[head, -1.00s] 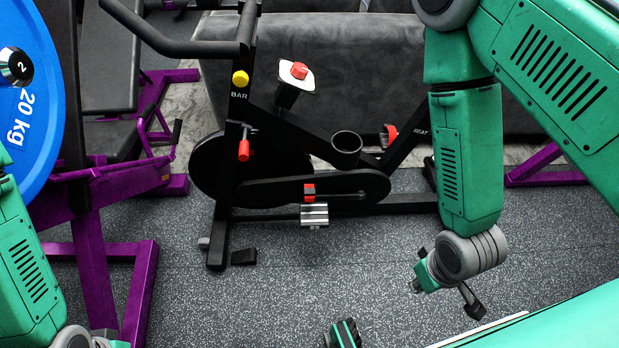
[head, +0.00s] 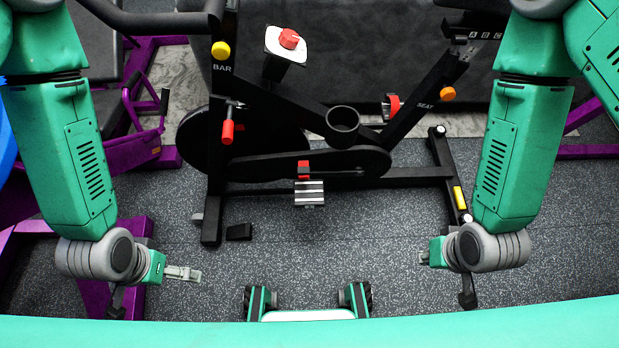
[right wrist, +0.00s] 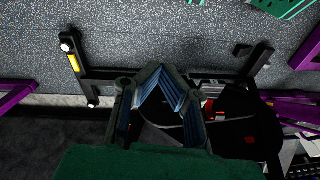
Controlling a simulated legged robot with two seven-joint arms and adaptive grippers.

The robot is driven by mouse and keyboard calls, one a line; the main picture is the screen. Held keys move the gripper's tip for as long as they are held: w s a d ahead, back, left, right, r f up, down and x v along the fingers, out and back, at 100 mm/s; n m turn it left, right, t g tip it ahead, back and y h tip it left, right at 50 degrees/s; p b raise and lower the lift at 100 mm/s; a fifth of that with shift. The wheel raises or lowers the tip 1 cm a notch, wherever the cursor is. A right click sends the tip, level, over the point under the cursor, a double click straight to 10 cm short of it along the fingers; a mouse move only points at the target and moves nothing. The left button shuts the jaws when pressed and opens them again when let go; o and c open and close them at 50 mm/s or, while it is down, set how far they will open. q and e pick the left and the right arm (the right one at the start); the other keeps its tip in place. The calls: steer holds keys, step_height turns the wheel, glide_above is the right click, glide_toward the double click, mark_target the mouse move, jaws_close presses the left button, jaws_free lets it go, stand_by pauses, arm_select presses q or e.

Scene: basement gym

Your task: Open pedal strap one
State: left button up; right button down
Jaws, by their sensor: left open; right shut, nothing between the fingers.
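The exercise bike's near pedal (head: 310,193) is a ribbed silver block below the crank, with a red strap part (head: 304,169) at its top. A second red strap part (head: 392,106) shows on the far side, partly hidden by the frame. Nothing marks which strap is one. My left gripper (head: 185,273) is open and empty, low and left of the near pedal. My right gripper (head: 424,257) is shut and empty, low and right of it. In the right wrist view its fingers (right wrist: 158,72) meet at the tips, partly covering the bike. Neither gripper touches the bike.
A purple weight bench (head: 130,235) stands at left. Floor (head: 330,255) before the bike is clear.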

steer(key=w+a+f+m+t+y+b, duration=0.2)
steer(key=w+a+f+m+t+b, duration=0.35)
steer(key=a+m, duration=0.6)
steer(key=w+a+f+m+t+y+b, duration=0.1)
steer(key=w+a+f+m+t+b, duration=0.25)
steer(key=w+a+f+m, duration=0.6)
steer(key=w+a+f+m+t+h+b, duration=0.1)
steer(key=w+m+b, duration=0.1)
steer(key=w+m, duration=0.1)
steer(key=w+a+f+m+t+h+b, duration=0.1)
steer(key=w+a+m+b, duration=0.1)
steer(key=m, duration=0.4)
steer(key=w+a+f+m+t+h+b, duration=0.1)
steer(key=w+m+b, duration=0.2)
steer(key=w+m, duration=0.1)
steer(key=shift+a+m+t+h, duration=0.25)
steer(key=shift+m+t+h, duration=0.05)
steer(key=shift+t, duration=0.1)
steer(key=shift+w+r+b, duration=0.2)
steer(key=shift+w+r, duration=0.35)
steer(key=shift+w, duration=0.3)
steer(key=shift+w+r+b, duration=0.2)
steer(key=shift+w+r, duration=0.3)
steer(key=shift+w, duration=0.35)
